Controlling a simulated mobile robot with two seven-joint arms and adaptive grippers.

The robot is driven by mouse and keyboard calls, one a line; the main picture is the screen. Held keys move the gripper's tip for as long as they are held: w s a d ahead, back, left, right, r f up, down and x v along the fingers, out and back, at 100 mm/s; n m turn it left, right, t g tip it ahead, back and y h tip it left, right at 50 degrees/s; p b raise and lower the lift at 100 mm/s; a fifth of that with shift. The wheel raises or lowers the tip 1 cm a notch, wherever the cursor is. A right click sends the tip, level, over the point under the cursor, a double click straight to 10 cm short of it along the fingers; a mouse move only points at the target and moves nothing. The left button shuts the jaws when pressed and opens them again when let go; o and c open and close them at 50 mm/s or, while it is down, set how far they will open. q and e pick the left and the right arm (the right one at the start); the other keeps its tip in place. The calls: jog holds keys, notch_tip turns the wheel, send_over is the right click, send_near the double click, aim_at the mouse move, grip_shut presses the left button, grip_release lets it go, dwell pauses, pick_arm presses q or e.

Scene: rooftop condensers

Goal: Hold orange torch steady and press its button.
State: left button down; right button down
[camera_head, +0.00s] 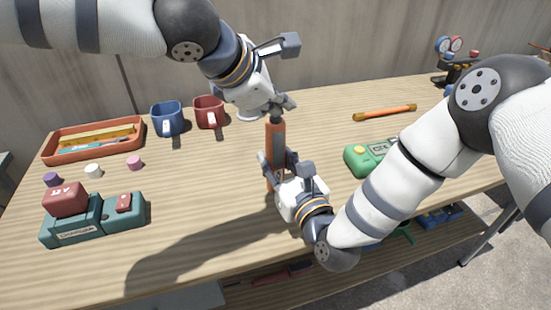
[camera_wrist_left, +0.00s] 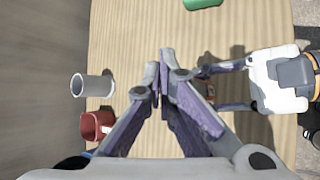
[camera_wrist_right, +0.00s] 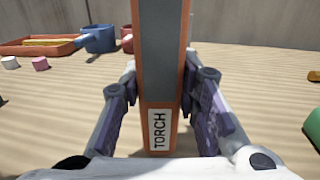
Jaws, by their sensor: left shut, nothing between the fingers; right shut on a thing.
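The orange torch (camera_head: 275,137) stands upright above the table, with a grey face and a "TORCH" label in the right wrist view (camera_wrist_right: 165,60). My right gripper (camera_head: 274,170) is shut on its lower part, one finger on each side. My left gripper (camera_head: 279,108) points down with shut, empty fingers right at the torch's top end. I cannot tell whether its tips touch the torch. The button is not visible; the left gripper covers the top in the head view. In the left wrist view the left fingertips (camera_wrist_left: 160,68) are together, beside the right gripper (camera_wrist_left: 222,85).
A blue mug (camera_head: 167,119), a red mug (camera_head: 209,112) and an orange tray (camera_head: 60,151) stand at the back left. A teal case (camera_head: 90,225) is front left. A green device (camera_head: 358,160) and an orange-yellow rod (camera_head: 385,112) lie to the right.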

aim_at(278, 119)
pick_arm(q)
jog(key=shift+r, duration=0.35)
notch_tip(278, 119, up, 6)
dwell(0.4)
pick_arm(e)
jog(key=c, duration=0.7)
grip_release()
